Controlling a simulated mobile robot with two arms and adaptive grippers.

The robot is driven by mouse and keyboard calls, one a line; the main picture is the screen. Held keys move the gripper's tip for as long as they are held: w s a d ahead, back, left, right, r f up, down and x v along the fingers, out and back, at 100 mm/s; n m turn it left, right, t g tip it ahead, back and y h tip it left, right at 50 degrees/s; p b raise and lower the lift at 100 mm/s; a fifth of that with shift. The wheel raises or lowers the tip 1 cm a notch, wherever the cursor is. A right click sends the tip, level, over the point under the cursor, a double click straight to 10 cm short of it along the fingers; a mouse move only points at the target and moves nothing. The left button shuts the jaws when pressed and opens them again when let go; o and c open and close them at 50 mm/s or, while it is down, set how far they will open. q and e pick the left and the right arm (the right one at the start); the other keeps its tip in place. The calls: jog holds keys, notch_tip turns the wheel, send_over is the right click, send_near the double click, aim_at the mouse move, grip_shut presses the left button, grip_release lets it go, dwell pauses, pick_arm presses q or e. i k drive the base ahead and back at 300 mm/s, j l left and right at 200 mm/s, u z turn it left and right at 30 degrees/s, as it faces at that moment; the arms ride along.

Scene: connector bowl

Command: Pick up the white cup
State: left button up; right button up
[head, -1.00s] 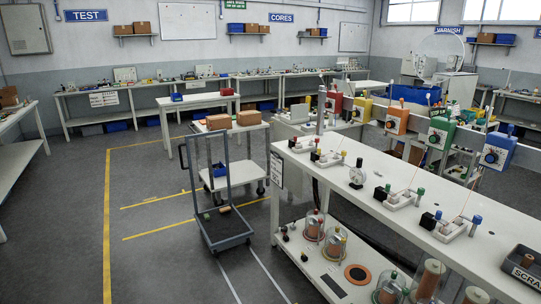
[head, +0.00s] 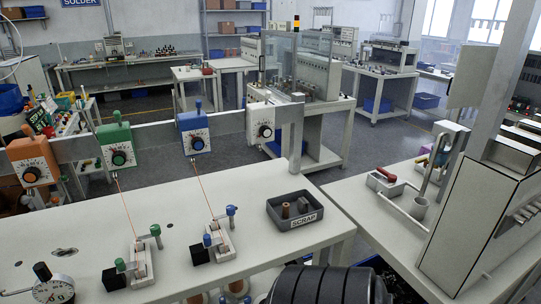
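No thing that I can surely call the white cup shows. A small pale grey-white cup-like vessel (head: 419,207) stands on the right bench at the foot of a bent grey tube; I cannot tell whether it is a cup or part of the fixture there. Neither my left nor my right gripper is in view. A dark ribbed rounded shape at the bottom edge hides a bit of the benches' near side; I cannot tell what it is.
The white bench (head: 100,232) at left holds clamp fixtures with threads to coloured dial boxes, a dial gauge (head: 47,290) and a grey scrap bin (head: 300,212). The right bench (head: 360,200) carries a red block (head: 387,176) and a tall grey machine (head: 478,225). Floor shows behind.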

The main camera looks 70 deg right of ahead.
aim_at(419, 209)
jog(key=i+z, duration=0.1)
jog(key=z, duration=0.85)
jog(key=i+j+z, duration=0.15)
jog(key=z, duration=0.3)
jog(key=j+z, duration=0.1)
jog(key=z, duration=0.4)
